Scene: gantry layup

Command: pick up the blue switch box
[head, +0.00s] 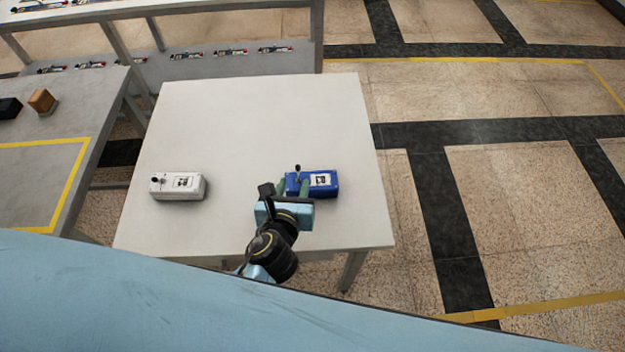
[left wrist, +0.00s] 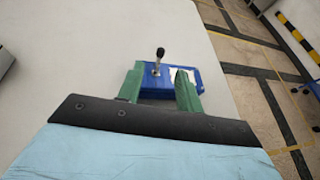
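The blue switch box (head: 325,192) lies on the white table, right of the middle. It has a black toggle lever on its left part and a white label on its right; it also shows in the left wrist view (left wrist: 206,80). My left gripper (head: 294,187) is at the box's near side. Its green fingers are apart and overlap the box in the picture, also in the left wrist view (left wrist: 160,88). The lever stands between them as seen there. I cannot tell whether either finger touches the box. My right gripper is not in view.
A white switch box (head: 178,187) lies at the left of the white table (head: 260,120). A grey table (head: 85,100) with a brown block (head: 42,101) stands at the left. A shelf (head: 200,66) with several small items is behind. Open floor lies right.

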